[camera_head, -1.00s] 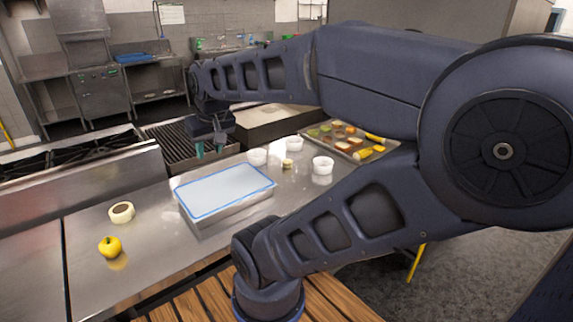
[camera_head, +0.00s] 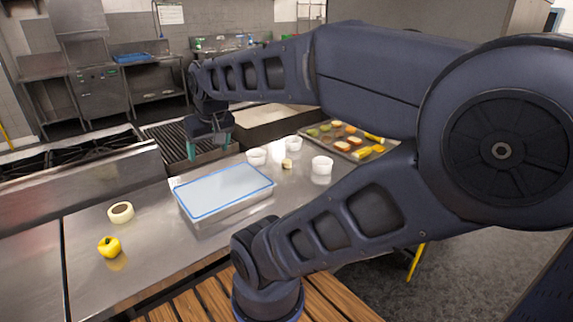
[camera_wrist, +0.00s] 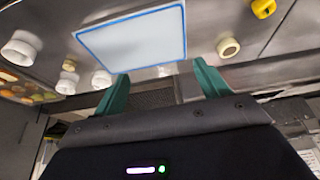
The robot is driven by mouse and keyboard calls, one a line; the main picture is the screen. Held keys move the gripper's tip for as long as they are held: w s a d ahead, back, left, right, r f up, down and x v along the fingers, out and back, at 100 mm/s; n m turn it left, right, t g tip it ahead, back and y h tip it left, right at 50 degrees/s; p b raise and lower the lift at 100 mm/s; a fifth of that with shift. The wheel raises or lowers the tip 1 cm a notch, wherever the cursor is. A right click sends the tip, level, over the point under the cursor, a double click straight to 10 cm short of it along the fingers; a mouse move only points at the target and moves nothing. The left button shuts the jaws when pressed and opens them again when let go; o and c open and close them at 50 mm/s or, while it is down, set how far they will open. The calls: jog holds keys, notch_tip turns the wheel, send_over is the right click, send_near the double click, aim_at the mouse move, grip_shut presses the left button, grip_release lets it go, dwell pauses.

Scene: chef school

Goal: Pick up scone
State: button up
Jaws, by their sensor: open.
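A small pale-yellow piece (camera_head: 287,163), which looks like the scone, sits on the steel counter among white cups. It also shows in the wrist view (camera_wrist: 69,65), left of the fingers. It is too small to be sure what it is. My gripper (camera_head: 208,146) is open and empty, with green fingers apart, above the counter's far side near the grill. It is to the left of the small piece and clear of it. In the wrist view, my gripper (camera_wrist: 160,74) has nothing between its fingers.
White cups (camera_head: 322,165) stand around the small piece. A food tray (camera_head: 310,131) lies behind right. A blue-rimmed container (camera_head: 225,190) fills the counter's middle.

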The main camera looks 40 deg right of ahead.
jog(key=n+g+h, duration=0.3)
jog(key=n+h, duration=0.1)
jog(key=n, duration=1.8)
send_over(286, 160)
jog(key=a, duration=0.3)
notch_tip(286, 160, down, 17)
jog(key=shift+s+x, duration=0.15)
jog(key=shift+x, duration=1.5)
jog(key=shift+s+x, duration=0.2)
jog(key=shift+x, duration=1.4)
jog(key=shift+s+x, duration=0.15)
jog(key=shift+x, duration=1.5)
jog(key=shift+f, duration=0.1)
jog(key=shift+a, duration=0.1)
jog(key=c, duration=1.1)
